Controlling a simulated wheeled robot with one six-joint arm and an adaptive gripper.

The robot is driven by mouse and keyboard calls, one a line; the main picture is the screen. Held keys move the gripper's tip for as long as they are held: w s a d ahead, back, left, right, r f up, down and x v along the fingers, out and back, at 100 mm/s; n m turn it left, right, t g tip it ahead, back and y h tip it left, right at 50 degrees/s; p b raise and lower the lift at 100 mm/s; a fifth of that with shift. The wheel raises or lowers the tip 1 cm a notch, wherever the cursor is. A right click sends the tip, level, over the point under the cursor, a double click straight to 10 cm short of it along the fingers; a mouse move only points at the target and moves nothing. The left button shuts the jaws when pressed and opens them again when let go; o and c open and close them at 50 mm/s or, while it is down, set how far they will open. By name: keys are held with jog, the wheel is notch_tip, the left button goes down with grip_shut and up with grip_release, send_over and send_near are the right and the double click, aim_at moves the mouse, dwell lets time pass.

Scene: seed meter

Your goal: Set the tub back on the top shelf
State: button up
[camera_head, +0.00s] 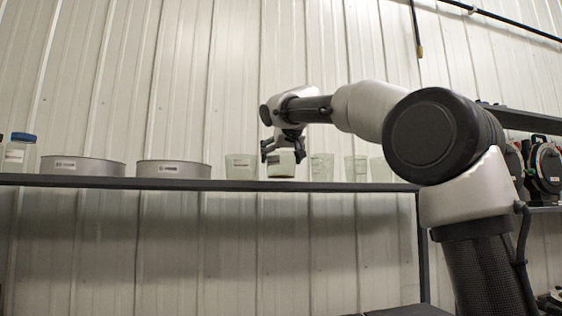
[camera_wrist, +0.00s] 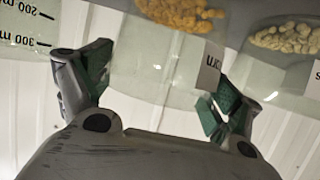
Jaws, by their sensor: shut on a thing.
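The tub (camera_head: 281,168) is a pale, clear-walled container with a white front, in the row on the top shelf (camera_head: 150,184). My gripper (camera_head: 284,155) reaches over it from above and is shut on it. In the wrist view, my gripper's green-padded fingers (camera_wrist: 158,98) lie on both sides of the clear tub (camera_wrist: 160,58), which shows yellow kernels and a label ending in "orn". Its base is level with the shelf top. I cannot tell whether it rests there.
A clear cup (camera_head: 240,168) stands close on its left, another (camera_head: 321,168) on its right, with more cups (camera_head: 355,169) beyond. Two round pans (camera_head: 172,169) and a blue-lidded jar (camera_head: 18,153) stand further left. A ribbed metal wall (camera_head: 130,80) is behind.

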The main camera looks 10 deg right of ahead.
jog(key=shift+f, duration=0.7)
jog(key=shift+f, duration=0.15)
jog(key=o, duration=0.8)
